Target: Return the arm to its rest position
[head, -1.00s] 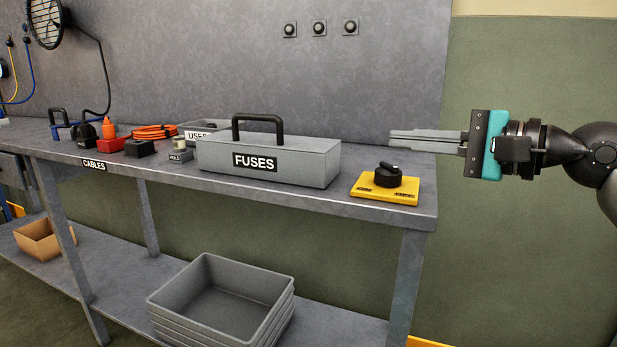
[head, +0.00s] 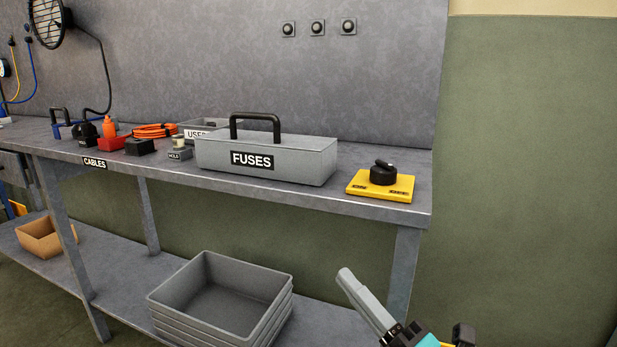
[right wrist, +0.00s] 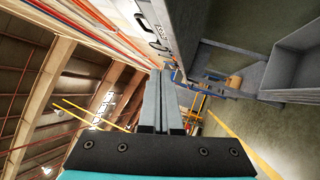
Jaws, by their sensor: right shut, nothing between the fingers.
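My right gripper (head: 362,298) is low in the head view, below and in front of the workbench's right end, near its right front leg. Its fingers are shut together with nothing between them and point up and to the left in the picture. In the right wrist view the shut fingers (right wrist: 162,105) point away, with the bench to their right. Most of my right arm is cut off by the bottom edge of the head view. My left gripper is not in view.
The workbench (head: 310,194) carries a grey FUSES box (head: 310,165), a yellow plate (head: 362,190) with a black rotary knob (head: 383,174), and several small items at the left. Stacked grey bins (head: 168,297) and a cardboard box (head: 38,240) sit on the lower shelf. The right side is clear.

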